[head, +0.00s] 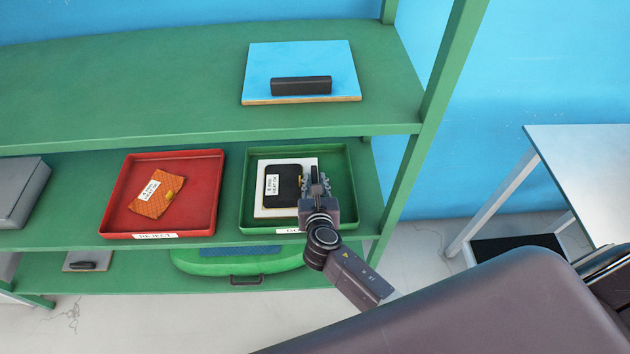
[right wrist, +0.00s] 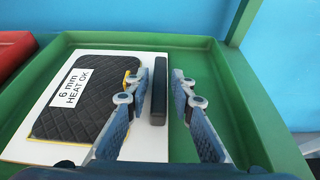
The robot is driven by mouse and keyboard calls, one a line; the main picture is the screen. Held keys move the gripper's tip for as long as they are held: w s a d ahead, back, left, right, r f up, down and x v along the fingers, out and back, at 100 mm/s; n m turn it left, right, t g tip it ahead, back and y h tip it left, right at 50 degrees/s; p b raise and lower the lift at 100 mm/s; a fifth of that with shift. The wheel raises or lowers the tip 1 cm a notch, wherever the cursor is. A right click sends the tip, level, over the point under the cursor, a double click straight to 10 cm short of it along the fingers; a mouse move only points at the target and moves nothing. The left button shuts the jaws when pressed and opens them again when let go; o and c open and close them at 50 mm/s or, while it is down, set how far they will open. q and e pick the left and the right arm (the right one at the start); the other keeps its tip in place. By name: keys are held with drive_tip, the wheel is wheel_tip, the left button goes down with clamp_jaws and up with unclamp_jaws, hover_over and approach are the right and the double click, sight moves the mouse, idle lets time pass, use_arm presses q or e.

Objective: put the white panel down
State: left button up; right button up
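The white panel (right wrist: 70,135) lies flat in the green tray (head: 348,205) on the middle shelf; it also shows in the head view (head: 270,212). A black quilted pad (right wrist: 85,100) labelled "6 mm HEAT OK" lies on it. A dark bar-shaped handle (right wrist: 159,95) stands at the panel's right side. My right gripper (head: 316,178) reaches down over the tray. In the right wrist view its fingers (right wrist: 158,82) are open, one on each side of the handle, with gaps visible. My left gripper is not in view.
Left of the green tray is a red tray (head: 200,200) marked REJECT, holding an orange pad (head: 157,195). A blue board (head: 330,62) with a dark handle lies on the shelf above. A shelf post (head: 425,130) stands close on the right.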

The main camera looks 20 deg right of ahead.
drive_tip(key=shift+o, duration=0.4)
drive_tip(key=shift+r, duration=0.15)
drive_tip(key=v, duration=1.2)
drive_tip(key=shift+p, duration=0.4)
idle(0.4)
